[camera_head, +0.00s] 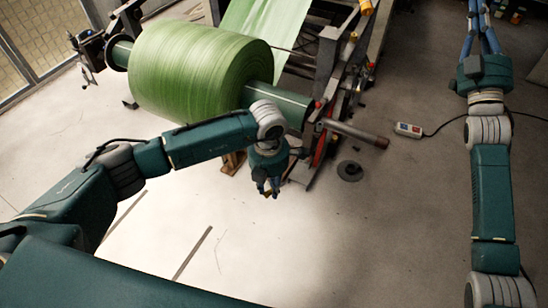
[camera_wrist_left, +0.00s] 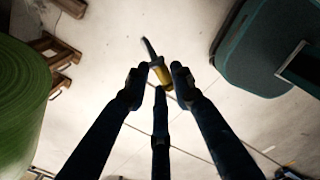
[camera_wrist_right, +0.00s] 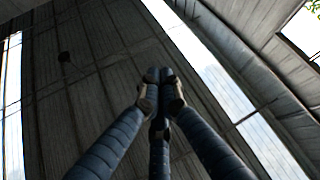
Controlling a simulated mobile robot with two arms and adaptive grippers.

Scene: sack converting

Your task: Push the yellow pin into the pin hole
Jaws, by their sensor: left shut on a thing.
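My left gripper (camera_head: 268,188) is shut on the yellow pin, low in front of the big green roll (camera_head: 195,72). In the left wrist view, the yellow pin (camera_wrist_left: 161,73) sits between the fingertips of my left gripper (camera_wrist_left: 160,80). Its thin grey shaft points up and slightly left, free of the fingers. My right gripper (camera_head: 482,28) is raised at the top right. In the right wrist view, the fingertips of my right gripper (camera_wrist_right: 160,78) are together with nothing seen between them. I cannot make out the pin hole.
A green shaft (camera_head: 285,103) runs through the roll to a dark machine frame (camera_head: 328,60). A rusty bar (camera_head: 357,134) sticks out right. A round dark disc (camera_head: 350,171) and a white power strip (camera_head: 408,130) lie on the floor. The floor in front is mostly clear.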

